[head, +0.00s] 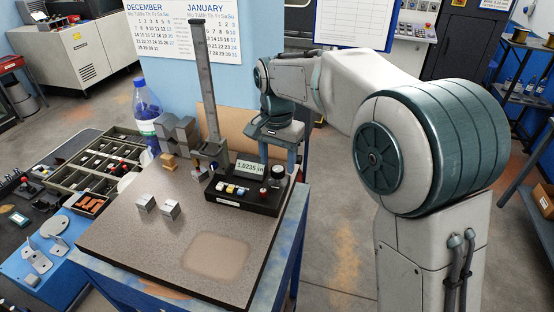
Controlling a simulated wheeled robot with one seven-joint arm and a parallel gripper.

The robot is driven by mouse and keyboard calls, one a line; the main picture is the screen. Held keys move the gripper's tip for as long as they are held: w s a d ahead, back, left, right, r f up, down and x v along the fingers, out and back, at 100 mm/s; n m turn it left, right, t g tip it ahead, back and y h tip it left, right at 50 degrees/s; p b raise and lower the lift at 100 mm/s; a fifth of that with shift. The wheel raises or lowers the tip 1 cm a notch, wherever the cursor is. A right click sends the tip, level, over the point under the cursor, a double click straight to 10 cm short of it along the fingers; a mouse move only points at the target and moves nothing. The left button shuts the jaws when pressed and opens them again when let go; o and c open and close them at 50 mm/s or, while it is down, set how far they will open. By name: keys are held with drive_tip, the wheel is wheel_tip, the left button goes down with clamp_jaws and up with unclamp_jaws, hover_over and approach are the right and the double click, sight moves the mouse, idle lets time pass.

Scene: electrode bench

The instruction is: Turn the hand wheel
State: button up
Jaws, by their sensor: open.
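A height gauge with a tall grey column (207,90) and a black base (240,199) stands on the granite plate (130,232). Its display (250,168) reads 1.0235 in. A small round silver knob, which looks like the hand wheel (278,172), sits at the right end of the base. My gripper (279,157) points down just above and behind this wheel, with its fingers apart. It looks empty. Whether a finger touches the wheel cannot be told from this angle.
Two metal blocks (147,203) lie on the plate, left of the gauge. Grey V-shaped blocks (178,134) and a small brass piece (168,161) stand behind. A bottle (146,112) and a compartment tray (70,178) are at left. The plate's front is clear.

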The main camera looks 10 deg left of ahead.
sight(278, 168)
drive_tip(key=shift+r+p, duration=2.25)
drive_tip(key=shift+r, duration=0.9)
